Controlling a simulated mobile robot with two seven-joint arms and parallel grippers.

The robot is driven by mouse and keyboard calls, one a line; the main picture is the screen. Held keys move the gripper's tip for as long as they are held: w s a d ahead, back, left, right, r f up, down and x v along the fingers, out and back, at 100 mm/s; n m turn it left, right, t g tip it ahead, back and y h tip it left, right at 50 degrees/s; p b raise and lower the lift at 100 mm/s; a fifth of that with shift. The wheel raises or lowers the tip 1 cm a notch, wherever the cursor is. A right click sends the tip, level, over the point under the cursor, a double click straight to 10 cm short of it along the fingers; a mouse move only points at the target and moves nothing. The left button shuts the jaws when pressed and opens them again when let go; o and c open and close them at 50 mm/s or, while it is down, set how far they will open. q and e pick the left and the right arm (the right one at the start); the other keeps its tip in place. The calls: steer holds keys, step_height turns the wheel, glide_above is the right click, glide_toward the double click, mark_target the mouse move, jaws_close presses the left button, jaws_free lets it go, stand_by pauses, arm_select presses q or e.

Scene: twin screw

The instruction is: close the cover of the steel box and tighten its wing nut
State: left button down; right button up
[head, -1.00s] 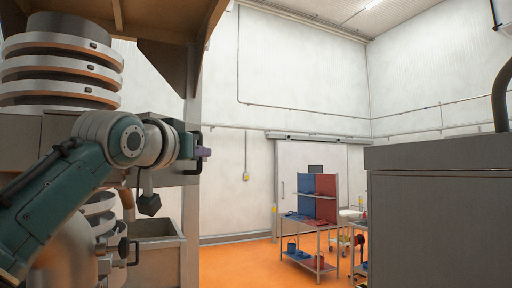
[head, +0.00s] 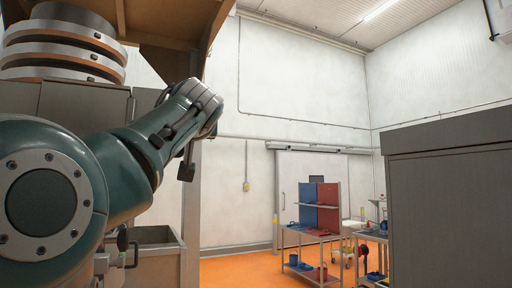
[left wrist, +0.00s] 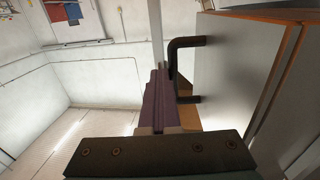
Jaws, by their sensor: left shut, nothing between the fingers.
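The steel box (head: 62,108) is partly seen at the left of the head view, behind my left arm. In the left wrist view a grey panel (left wrist: 228,70) with orange edges, which looks like its cover, carries a black bar handle (left wrist: 187,42). My left gripper (left wrist: 157,100) shows there as purple fingers, shut and empty, just left of the handle. I cannot tell whether they touch it. No wing nut can be made out. My right gripper is not in view.
A grey cabinet (head: 452,195) fills the right foreground. A rack with blue and red panels (head: 319,205) and a trolley stand farther back. Orange floor (head: 240,268) is open between. A brown overhead structure (head: 172,18) and a pale post (head: 190,220) stand by the arm.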

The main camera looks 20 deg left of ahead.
arm_select(q)
steer(key=shift+w+a+n+g+y+b, duration=0.1)
steer(key=shift+a+n+g+y+b, duration=0.2)
steer(key=shift+a+n+y, duration=0.15)
stand_by(0.4)
